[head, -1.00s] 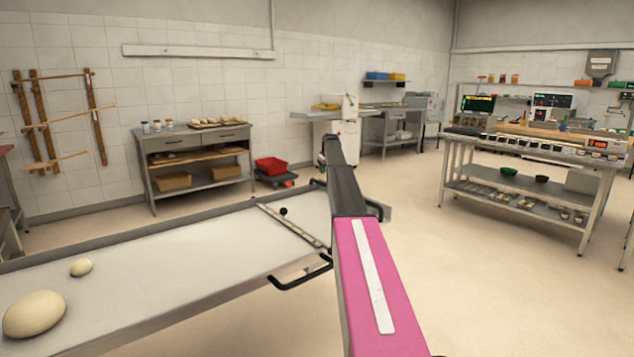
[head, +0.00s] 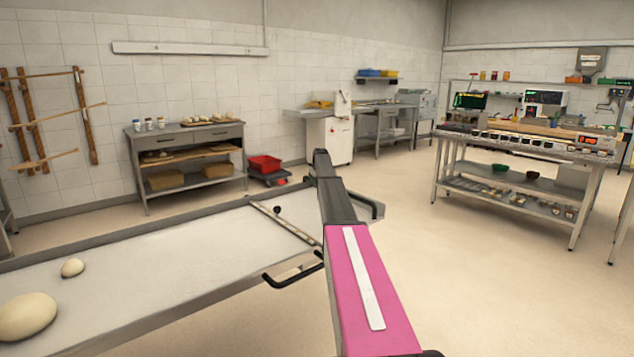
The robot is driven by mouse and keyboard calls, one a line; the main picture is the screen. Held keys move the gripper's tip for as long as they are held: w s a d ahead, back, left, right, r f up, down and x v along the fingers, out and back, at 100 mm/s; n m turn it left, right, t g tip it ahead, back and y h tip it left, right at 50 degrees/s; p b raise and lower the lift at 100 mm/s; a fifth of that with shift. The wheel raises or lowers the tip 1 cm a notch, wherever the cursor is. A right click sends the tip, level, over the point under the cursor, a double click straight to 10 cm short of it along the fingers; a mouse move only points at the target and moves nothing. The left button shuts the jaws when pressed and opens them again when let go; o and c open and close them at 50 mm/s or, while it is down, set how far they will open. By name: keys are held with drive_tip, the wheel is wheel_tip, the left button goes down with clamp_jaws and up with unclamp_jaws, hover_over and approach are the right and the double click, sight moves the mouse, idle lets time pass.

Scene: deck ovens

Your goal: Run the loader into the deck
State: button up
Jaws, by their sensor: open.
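The loader (head: 150,275) is a long, pale flat bed with a grey metal rim, running from the lower left to the middle of the head view. A large dough ball (head: 27,316) and a small one (head: 73,267) lie on it. A crossbar (head: 280,227) with a black knob (head: 277,209) spans it near its right end. A black handle (head: 294,279) sticks out from its near side; a second dark loop shows at the far corner. My pink and black arm reaches over the loader's right end and hides part of it. I cannot make out my gripper's fingers. No oven deck is in view.
A grey side table (head: 187,135) stands at the left wall, with a red crate (head: 264,164) beside it. A white machine (head: 333,135) is at the back. A workbench (head: 530,143) stands at the right. The floor (head: 450,270) between is clear.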

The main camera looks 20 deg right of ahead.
clamp_jaws()
drive_tip(key=s+a, duration=1.3)
drive_tip(key=a, duration=2.3)
drive_tip(key=s+a, duration=1.3)
drive_tip(key=a, duration=2.3)
drive_tip(key=s+a, duration=1.3)
drive_tip(key=a, duration=2.3)
drive_tip(key=shift+s+a, duration=0.25)
drive_tip(key=shift+a, duration=0.05)
drive_tip(key=shift+a, duration=0.1)
unclamp_jaws()
drive_tip(key=v, duration=1)
drive_tip(key=shift+s+r, duration=0.2)
drive_tip(key=shift+r, duration=0.15)
